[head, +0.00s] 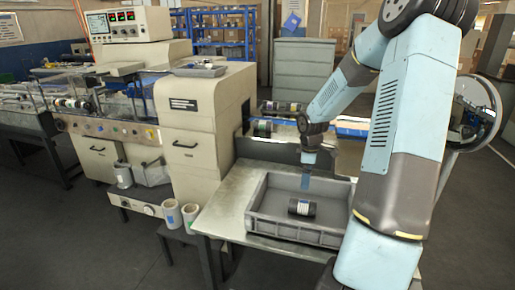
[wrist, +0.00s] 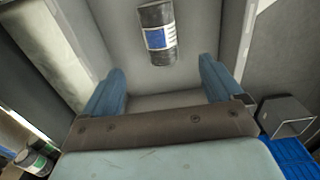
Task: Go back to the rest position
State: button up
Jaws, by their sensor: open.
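My gripper (wrist: 160,92) shows in the wrist view as two blue fingers set wide apart with nothing between them. In the head view my gripper (head: 306,183) hangs over the back part of a grey tray (head: 290,234). A dark roll with a white and blue label (head: 302,207) lies on the tray's floor, apart from my fingers. The same roll (wrist: 157,34) shows beyond the fingertips in the wrist view. My arm crosses the right side of the head view and hides part of the tray's right side.
The tray stands on a metal table (head: 225,208). A beige wrapping machine (head: 202,125) stands to the left. More dark rolls (head: 262,128) lie on a blue surface behind the tray. Grey drawers (head: 303,68) stand further back.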

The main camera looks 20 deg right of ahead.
jog(key=s+a+r+m+t+h, duration=0.1)
jog(key=s+a+r+m, duration=0.15)
jog(key=r, duration=0.35)
jog(key=s+a+r+m+h, duration=0.1)
jog(key=s+a+r, duration=0.3)
jog(key=r, duration=0.2)
jog(key=s+a+r+m+t+h, duration=0.1)
jog(key=s+a+r+m, duration=0.1)
jog(key=s+a+r, duration=0.3)
jog(key=s+a+r+m+t+y, duration=0.1)
jog(key=s+a+r+m, duration=0.1)
jog(key=s+r, duration=0.3)
jog(key=s+a+r+m+t+y, duration=0.2)
jog(key=s+a+r+m, duration=0.1)
jog(key=s, duration=0.6)
notch_tip(320, 180, up, 2)
jog(key=shift+s+a+r+m+t, duration=0.1)
jog(key=shift+s+a+m+t, duration=0.2)
jog(key=shift+a, duration=0.5)
jog(key=shift+w, duration=0.1)
